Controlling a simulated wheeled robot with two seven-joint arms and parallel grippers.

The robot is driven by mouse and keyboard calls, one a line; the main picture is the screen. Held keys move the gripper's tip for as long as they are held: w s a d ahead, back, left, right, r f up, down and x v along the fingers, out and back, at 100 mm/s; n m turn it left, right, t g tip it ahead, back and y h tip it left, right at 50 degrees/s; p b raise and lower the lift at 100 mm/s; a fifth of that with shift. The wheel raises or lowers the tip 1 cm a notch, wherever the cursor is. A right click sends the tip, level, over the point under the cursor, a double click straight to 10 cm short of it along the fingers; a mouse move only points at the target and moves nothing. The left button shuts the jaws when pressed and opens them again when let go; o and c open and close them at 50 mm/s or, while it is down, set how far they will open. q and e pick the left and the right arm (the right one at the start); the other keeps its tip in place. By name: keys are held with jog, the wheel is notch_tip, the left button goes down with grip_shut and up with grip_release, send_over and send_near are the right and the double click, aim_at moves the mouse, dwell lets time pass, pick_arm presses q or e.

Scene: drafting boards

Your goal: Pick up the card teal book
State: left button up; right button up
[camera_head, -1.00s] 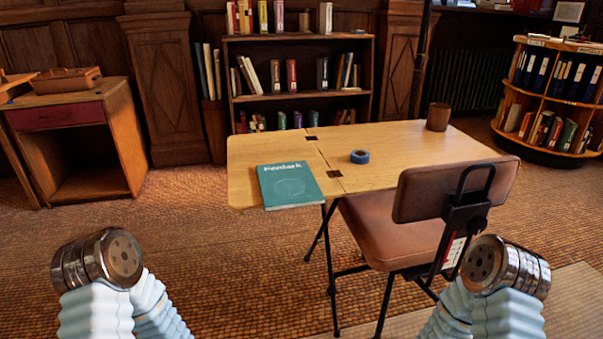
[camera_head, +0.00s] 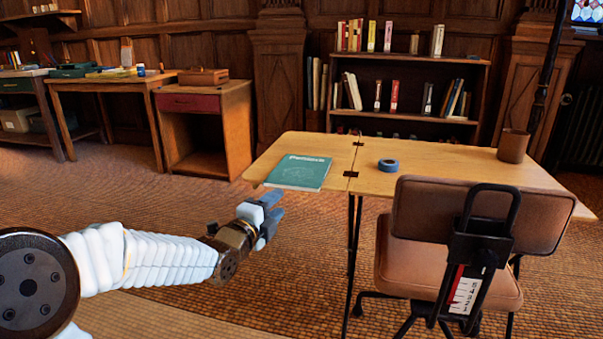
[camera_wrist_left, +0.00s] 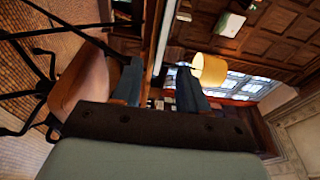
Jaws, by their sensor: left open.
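The teal book (camera_head: 299,173) lies flat on the left end of the wooden table (camera_head: 440,170), its cover up and its front edge close to the table's edge. My left gripper (camera_head: 275,208) is open and empty. It is in front of the table's left end, just below and left of the book in the head view, and apart from it. In the left wrist view the two fingers (camera_wrist_left: 158,88) stand apart, with the table seen edge-on beyond them. I cannot make out the book clearly there. My right gripper is not in view.
A blue tape roll (camera_head: 388,165) lies right of the book, and a brown cup (camera_head: 513,146) stands at the table's far right. A brown chair (camera_head: 450,262) stands at the table's front. The floor left of the table is clear.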

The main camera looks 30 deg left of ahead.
aim_at(295, 188)
pick_arm(q)
jog(key=w, duration=0.3)
jog(key=shift+w, duration=0.25)
jog(key=w+p, duration=0.1)
jog(key=w, duration=0.4)
jog(key=shift+w+r, duration=0.15)
jog(key=shift+c, duration=0.3)
grip_shut()
